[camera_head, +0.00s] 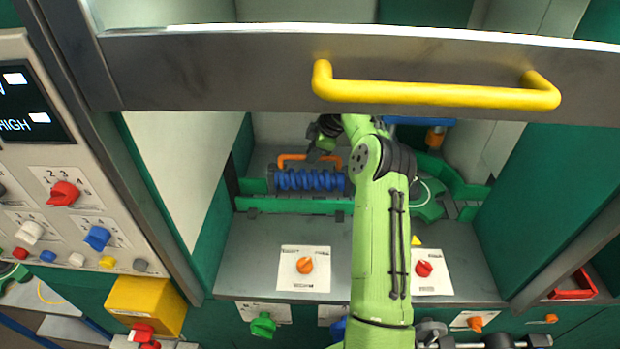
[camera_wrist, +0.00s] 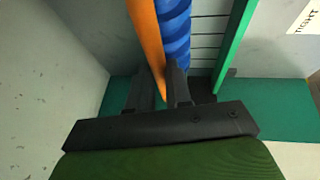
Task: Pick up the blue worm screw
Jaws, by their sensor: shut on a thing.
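The blue worm screw (camera_head: 309,181) lies horizontally in the recess behind the raised panel, left of my green arm. An orange bar-shaped handle (camera_head: 292,158) runs along its far side. In the wrist view the blue screw (camera_wrist: 175,30) lies just right of the orange handle (camera_wrist: 146,35). My gripper (camera_wrist: 160,78) has one finger on each side of the orange handle and is shut on it. The right finger is at the end of the blue screw and hides part of it. In the head view my gripper (camera_head: 322,135) is small and partly hidden.
A metal panel with a yellow handle (camera_head: 435,93) spans above the opening. Green walls stand on both sides. A green ledge (camera_head: 290,205) runs in front of the screw. The grey shelf with an orange knob (camera_head: 304,265) and a red knob (camera_head: 424,268) is otherwise mostly clear.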

